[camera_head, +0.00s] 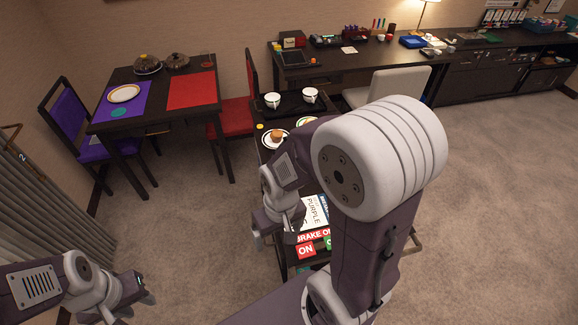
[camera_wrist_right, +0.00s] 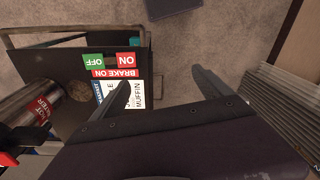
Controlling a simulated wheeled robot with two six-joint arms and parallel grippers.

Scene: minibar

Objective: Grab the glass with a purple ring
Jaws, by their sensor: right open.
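I cannot make out a glass with a purple ring in either view. My right gripper (camera_head: 268,232) is over the near left side of the dark trolley in the head view, partly hidden by my own arm. In the right wrist view its two fingers (camera_wrist_right: 162,88) are spread apart with nothing between them. They hang above the trolley's sign end and the floor beside it. My left gripper (camera_head: 135,292) is low at the bottom left over the carpet, away from the trolley. Its fingers are too small and dark to judge.
The trolley carries two white cups (camera_head: 272,100) (camera_head: 310,95), a muffin plate (camera_head: 274,140), a card (camera_head: 314,212) and brake signs (camera_head: 306,250). A hot water cylinder (camera_wrist_right: 35,112) lies left in the wrist view. A table (camera_head: 150,75) with purple and red mats stands behind. Carpet is free at right.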

